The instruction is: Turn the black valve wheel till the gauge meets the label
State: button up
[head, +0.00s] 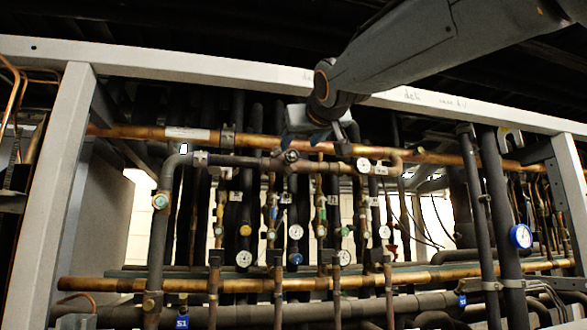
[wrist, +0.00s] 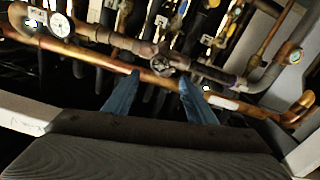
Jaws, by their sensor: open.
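The black valve wheel (head: 291,156) is small and sits on the upper horizontal pipe, just below the upper copper pipe. It also shows in the wrist view (wrist: 162,65), ahead of the fingertips and between them. My gripper (head: 308,138) is open and empty, close to the wheel in the head view; its two blue fingers (wrist: 158,80) are spread apart in the wrist view. I see no contact with the wheel. A white round gauge (head: 364,164) is on the same pipe to the right, with a white label (head: 380,169) beside it. The gauge (wrist: 60,24) shows in the wrist view; its reading and the label's text are too small to read.
The upper copper pipe (head: 440,157) crosses close to the fingers. A pale frame beam (head: 180,62) runs above, with a post (head: 62,180) at left. Several other gauges and valves hang below, and a blue-rimmed gauge (head: 521,236) is at right.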

aim_at(293, 155)
jog(key=shift+f+p+x, duration=0.1)
jog(key=shift+p+x, duration=0.65)
jog(key=shift+x, duration=1.35)
jog(key=shift+f+p+x, duration=0.15)
jog(key=shift+p+x, duration=0.6)
jog(key=shift+x, duration=1.3)
jog(key=shift+d, duration=0.1)
jog(key=c, duration=1)
